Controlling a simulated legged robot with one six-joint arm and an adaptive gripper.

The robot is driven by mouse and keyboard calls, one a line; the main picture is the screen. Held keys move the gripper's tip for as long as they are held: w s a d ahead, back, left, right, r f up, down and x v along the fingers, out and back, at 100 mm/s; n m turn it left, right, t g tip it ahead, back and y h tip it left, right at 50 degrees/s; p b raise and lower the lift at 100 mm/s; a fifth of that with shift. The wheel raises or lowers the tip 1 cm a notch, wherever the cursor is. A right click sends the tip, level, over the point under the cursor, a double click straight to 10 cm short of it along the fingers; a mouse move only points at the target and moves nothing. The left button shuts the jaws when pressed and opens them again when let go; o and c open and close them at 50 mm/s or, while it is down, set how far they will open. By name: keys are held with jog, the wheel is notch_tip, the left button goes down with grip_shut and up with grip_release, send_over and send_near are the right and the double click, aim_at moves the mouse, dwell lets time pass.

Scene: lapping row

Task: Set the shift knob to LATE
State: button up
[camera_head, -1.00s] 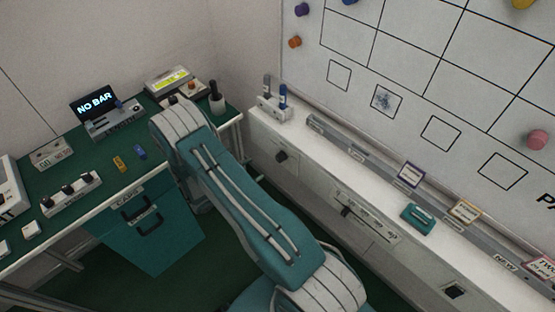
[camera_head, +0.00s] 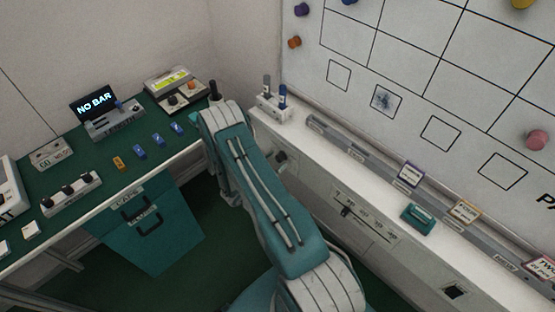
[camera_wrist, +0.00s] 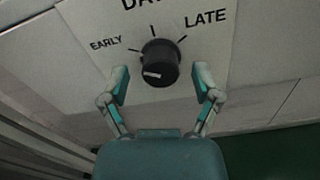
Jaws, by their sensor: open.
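The shift knob (camera_wrist: 160,62) is round and black, on a pale panel (camera_wrist: 100,22) lettered EARLY, a cut-off "DA", and LATE. Tick marks fan out above it. A white mark on the knob shows at its lower left, away from LATE. My gripper (camera_wrist: 160,76) is open, with one finger on each side of the knob; I cannot tell whether either touches it. In the head view, a dark knob (camera_head: 281,158) shows on the white cabinet front beside my arm. My gripper is hidden there behind my arm.
A slider panel (camera_head: 365,215) is on the cabinet front, right of the knob. The white ledge (camera_head: 385,190) holds a marker holder (camera_head: 274,108) and a teal item (camera_head: 418,219). A green desk (camera_head: 90,155) with several devices stands at left.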

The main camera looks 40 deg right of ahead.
jog(key=shift+d, duration=0.3)
grip_shut()
